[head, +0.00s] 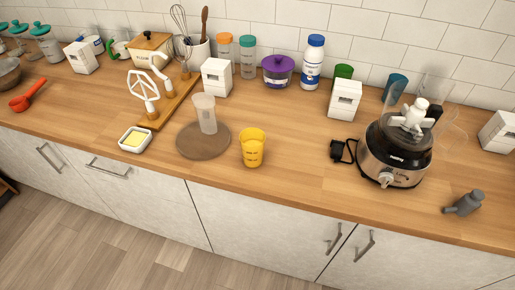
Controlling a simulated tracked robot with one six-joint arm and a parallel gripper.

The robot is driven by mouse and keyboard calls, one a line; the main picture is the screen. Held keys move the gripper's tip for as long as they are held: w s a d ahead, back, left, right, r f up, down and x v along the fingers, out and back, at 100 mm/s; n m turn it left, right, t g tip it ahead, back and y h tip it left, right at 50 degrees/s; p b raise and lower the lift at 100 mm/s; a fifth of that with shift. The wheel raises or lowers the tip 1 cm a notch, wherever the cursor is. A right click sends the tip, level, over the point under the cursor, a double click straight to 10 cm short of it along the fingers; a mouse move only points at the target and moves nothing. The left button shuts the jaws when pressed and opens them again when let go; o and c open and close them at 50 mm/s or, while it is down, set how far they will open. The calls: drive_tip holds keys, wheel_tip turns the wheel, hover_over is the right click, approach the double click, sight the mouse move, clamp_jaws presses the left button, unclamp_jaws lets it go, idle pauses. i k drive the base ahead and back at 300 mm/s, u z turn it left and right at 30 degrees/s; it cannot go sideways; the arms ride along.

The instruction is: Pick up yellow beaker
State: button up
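The yellow beaker (252,148) stands upright on the wooden counter near its front edge, in the middle of the head view. It has dark markings on its side. My gripper is not in view, so its state and its place relative to the beaker are hidden.
A round brown board (188,142) with a clear cup (205,113) stands just left of the beaker. A white butter dish (134,139) is farther left. A food processor (395,150) with a black plug (337,150) is to the right. The counter (290,170) right of the beaker is clear.

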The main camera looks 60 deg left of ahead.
sight(252, 139)
drive_tip(key=z, duration=0.05)
drive_tip(key=k, duration=1.4)
drive_tip(key=u, duration=2.05)
drive_tip(key=i, duration=0.95)
